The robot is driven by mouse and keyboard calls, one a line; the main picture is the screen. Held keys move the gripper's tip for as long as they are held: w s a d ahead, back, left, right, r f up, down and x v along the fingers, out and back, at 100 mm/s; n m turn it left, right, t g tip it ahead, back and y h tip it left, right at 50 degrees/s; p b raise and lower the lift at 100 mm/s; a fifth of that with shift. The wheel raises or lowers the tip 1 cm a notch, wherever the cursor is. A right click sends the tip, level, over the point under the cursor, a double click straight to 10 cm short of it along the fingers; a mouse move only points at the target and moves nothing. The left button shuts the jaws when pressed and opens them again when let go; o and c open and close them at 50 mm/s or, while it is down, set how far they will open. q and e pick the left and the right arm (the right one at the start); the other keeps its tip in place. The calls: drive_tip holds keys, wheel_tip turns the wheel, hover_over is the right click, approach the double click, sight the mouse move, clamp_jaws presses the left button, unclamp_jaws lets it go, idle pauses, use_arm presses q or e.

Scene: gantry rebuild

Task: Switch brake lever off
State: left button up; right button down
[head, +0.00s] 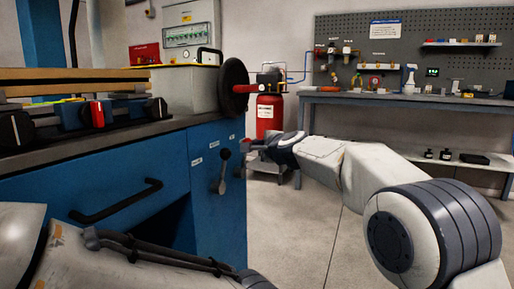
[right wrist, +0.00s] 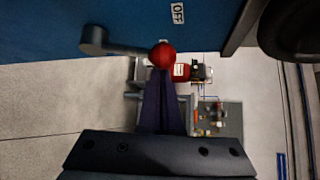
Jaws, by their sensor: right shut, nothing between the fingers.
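The brake lever (right wrist: 125,48) shows in the right wrist view, with a grey hub at left and a round red knob (right wrist: 161,55) at its right end. It stands by a blue cabinet face. A white OFF label (right wrist: 177,12) is just above the knob in the picture. My right gripper (right wrist: 163,75) is shut and empty, its tips right at the knob; I cannot tell whether they touch it. In the head view my right gripper (head: 246,146) is by the cabinet's right edge. A grey lever (head: 223,172) shows there on the cabinet front; its red knob cannot be made out.
The blue cabinet (head: 120,185) fills the left, with a black drawer handle (head: 115,201). A black handwheel (head: 233,85) sits above its right end. A red tank (head: 269,115) and a workbench (head: 410,98) stand behind. The floor (head: 295,215) to the right is clear.

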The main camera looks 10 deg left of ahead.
drive_tip(key=w+d+f+b, duration=0.1)
drive_tip(key=w+d+b, duration=0.1)
drive_tip(key=w+d, duration=0.1)
drive_tip(key=b+v, duration=0.2)
drive_tip(key=v, duration=0.7)
drive_tip(key=shift+s+b, duration=0.3)
drive_tip(key=shift+r, duration=0.2)
